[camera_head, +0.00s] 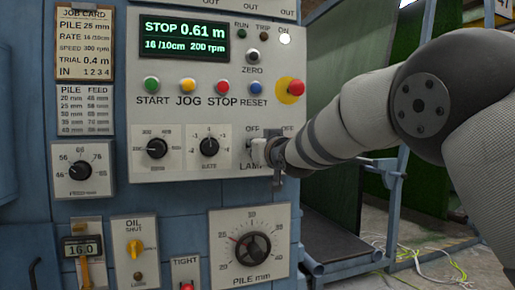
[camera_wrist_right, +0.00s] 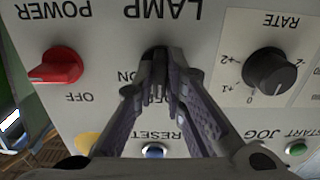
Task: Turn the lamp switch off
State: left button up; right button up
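The lamp switch (camera_wrist_right: 160,53) is a small dark knob under the LAMP label, which reads upside down in the right wrist view. My right gripper (camera_wrist_right: 161,68) has its fingertips close together around the knob, with only a narrow gap between the fingers. In the head view my right gripper (camera_head: 264,152) is against the lower right of the white control panel (camera_head: 185,100) and covers most of the switch. Which way the switch points is hidden. My left gripper is not in view.
The red power knob (camera_wrist_right: 57,67) and the black rate knob (camera_wrist_right: 272,72) flank the switch. Above sit a red stop button (camera_head: 297,88), coloured push buttons and a glowing white lamp (camera_head: 285,38). A pile dial (camera_head: 252,245) is below. Cables lie on the floor at right.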

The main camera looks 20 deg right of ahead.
jog(key=shift+o, duration=1.3)
jog(key=s, duration=0.7)
jog(key=shift+s+d, duration=0.15)
jog(key=shift+s, duration=0.1)
